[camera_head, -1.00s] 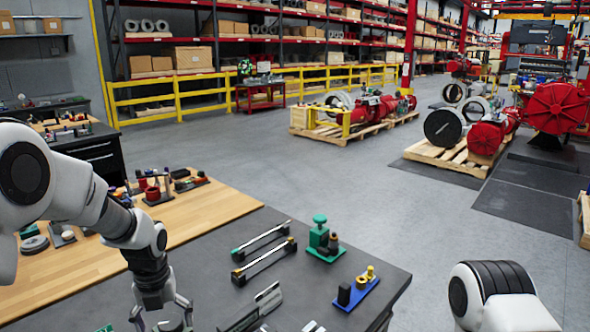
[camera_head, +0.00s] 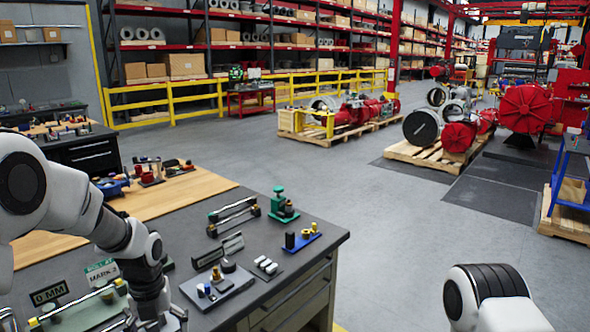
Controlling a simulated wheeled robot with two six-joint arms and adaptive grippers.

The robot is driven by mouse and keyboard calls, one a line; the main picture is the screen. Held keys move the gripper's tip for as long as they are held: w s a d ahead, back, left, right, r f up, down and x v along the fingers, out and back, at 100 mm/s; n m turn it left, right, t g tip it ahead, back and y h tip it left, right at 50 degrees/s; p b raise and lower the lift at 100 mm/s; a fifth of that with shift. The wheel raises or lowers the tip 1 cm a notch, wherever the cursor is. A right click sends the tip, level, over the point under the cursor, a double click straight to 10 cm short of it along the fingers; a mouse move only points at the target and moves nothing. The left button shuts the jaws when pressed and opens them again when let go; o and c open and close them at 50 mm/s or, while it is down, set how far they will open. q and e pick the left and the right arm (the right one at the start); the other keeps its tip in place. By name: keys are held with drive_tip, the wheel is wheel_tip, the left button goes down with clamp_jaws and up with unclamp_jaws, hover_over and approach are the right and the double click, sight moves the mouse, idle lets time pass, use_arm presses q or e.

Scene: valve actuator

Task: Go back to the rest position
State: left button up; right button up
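My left arm comes in from the left, and its gripper (camera_head: 157,323) hangs at the bottom edge over the dark worktop (camera_head: 290,230). Its fingertips are cut off by the picture edge, so I cannot tell whether it is open or shut. No held object shows. My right arm shows only as a white and black link (camera_head: 490,295) at the bottom right; its gripper is out of view.
Drawers (camera_head: 295,300) face right.

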use_arm(q)
drive_tip(key=s+f+g, duration=0.2)
drive_tip(key=s+f, duration=0.1)
drive_tip(key=f, duration=0.6)
drive_tip(key=s+d+f+n+b, duration=0.1)
drive_tip(key=s+f+n, duration=0.55)
drive_tip(key=s, duration=0.35)
drive_tip(key=s+d+f+n+g+b, duration=0.1)
drive_tip(key=s+f+n, duration=0.6)
drive_tip(key=s, duration=0.4)
drive_tip(key=s+d+f+n+b, duration=0.1)
drive_tip(key=s+f+n, duration=0.5)
drive_tip(key=s+n, duration=0.3)
drive_tip(key=w+n+t, duration=0.1)
drive_tip(key=n, duration=0.2)
drive_tip(key=w+n+t, duration=0.1)
drive_tip(key=n, duration=0.3)
drive_tip(key=w+n+t, duration=0.1)
drive_tip(key=n, duration=0.2)
drive_tip(key=shift+w+a+r, duration=0.1)
drive_tip(key=shift+a+r, duration=0.15)
drive_tip(key=shift+a, duration=0.05)
use_arm(e)
drive_tip(key=f, duration=0.3)
drive_tip(key=shift+w+a, duration=0.1)
drive_tip(key=shift+w, duration=0.2)
